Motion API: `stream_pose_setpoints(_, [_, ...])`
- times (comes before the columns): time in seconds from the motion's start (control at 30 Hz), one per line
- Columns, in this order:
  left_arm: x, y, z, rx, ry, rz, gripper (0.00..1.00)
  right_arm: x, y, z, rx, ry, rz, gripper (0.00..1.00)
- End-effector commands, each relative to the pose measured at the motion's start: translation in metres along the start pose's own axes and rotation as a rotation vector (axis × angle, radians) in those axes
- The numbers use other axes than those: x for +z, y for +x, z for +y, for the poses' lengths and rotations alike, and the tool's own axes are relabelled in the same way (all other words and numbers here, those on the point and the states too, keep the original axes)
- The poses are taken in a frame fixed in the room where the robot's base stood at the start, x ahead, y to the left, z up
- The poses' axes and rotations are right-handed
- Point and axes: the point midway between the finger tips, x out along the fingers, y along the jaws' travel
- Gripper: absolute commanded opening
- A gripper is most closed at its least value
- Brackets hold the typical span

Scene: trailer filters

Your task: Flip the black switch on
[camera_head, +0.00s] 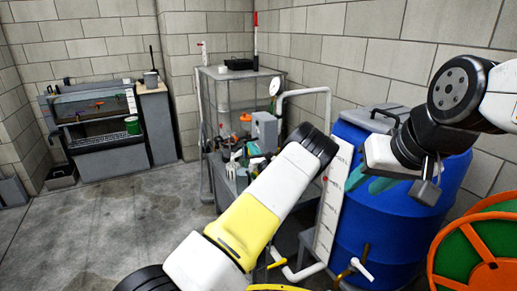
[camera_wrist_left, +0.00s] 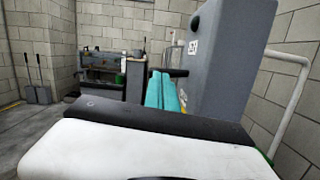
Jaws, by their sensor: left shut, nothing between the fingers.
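The grey box (camera_wrist_left: 232,65) stands close on the right in the left wrist view. It also shows on the cluttered bench in the head view (camera_head: 264,127). A black bar (camera_wrist_left: 178,72), which looks like the switch, sticks out from its left side. My left gripper (camera_wrist_left: 161,76) is shut and empty, its teal fingertips just at or below the bar; I cannot tell if they touch. In the head view my left arm mostly hides that gripper. My right gripper (camera_head: 370,183) hangs in front of the blue barrel, teal fingers partly hidden; its opening is unclear.
The blue barrel (camera_head: 385,225) and an orange-green reel (camera_head: 480,250) stand at the right. A pale pipe (camera_head: 328,103) runs beside the box. A dark workbench (camera_head: 95,115) stands at the back left.

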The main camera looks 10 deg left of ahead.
Motion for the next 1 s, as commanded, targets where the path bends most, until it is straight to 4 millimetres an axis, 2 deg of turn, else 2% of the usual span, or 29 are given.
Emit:
stream_pose_setpoints(0.7, [0.0083,0.0019,0.0032,-0.033,0.168,-0.001,0.0,0.0,0.0,0.0,0.0,0.0,0.0,0.36])
stream_pose_setpoints(1.0, [0.0101,0.0023,0.0039,-0.033,0.169,-0.001,0.0,0.0,0.0,0.0,0.0,0.0,0.0,0.36])
